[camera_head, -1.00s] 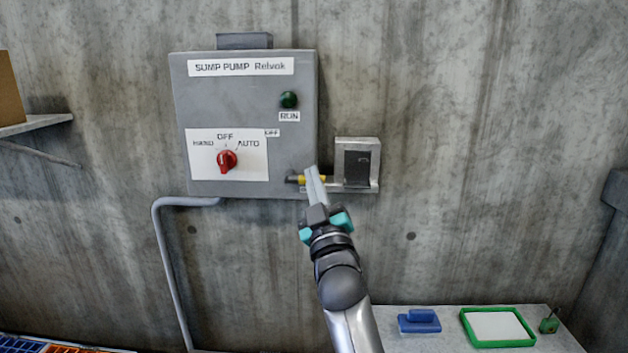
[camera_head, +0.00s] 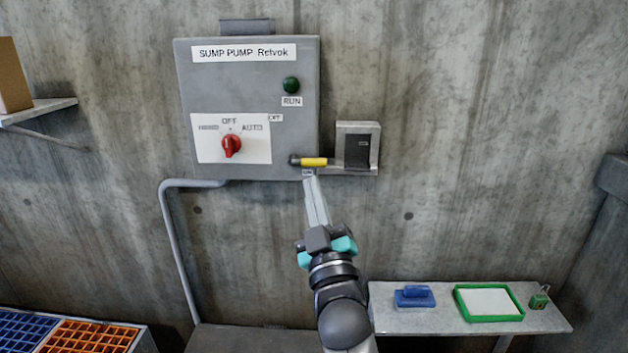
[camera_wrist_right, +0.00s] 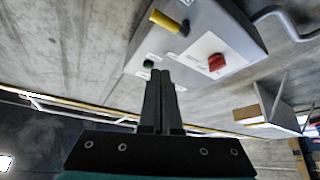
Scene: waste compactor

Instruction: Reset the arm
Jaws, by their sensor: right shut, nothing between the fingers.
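My right gripper (camera_head: 311,180) is shut and empty. Its long fingers point up at the wall, with the tips just below a yellow-handled lever (camera_head: 314,162) in the head view; I cannot tell whether they touch it. The box has a red selector knob (camera_head: 231,146) and a dark green RUN lamp (camera_head: 291,84). The right wrist view shows the shut fingers (camera_wrist_right: 162,75), the yellow handle (camera_wrist_right: 165,21) and the red knob (camera_wrist_right: 216,62). My left gripper is not in view.
A small grey wall bracket (camera_head: 357,150) is right of the lever. A low shelf (camera_head: 420,322) holds a blue tool (camera_head: 414,297), a green-rimmed tray (camera_head: 488,317) and a small green item (camera_head: 539,301). Blue and orange crates (camera_head: 85,338) are lower left. A wall shelf (camera_head: 40,112) carries a box.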

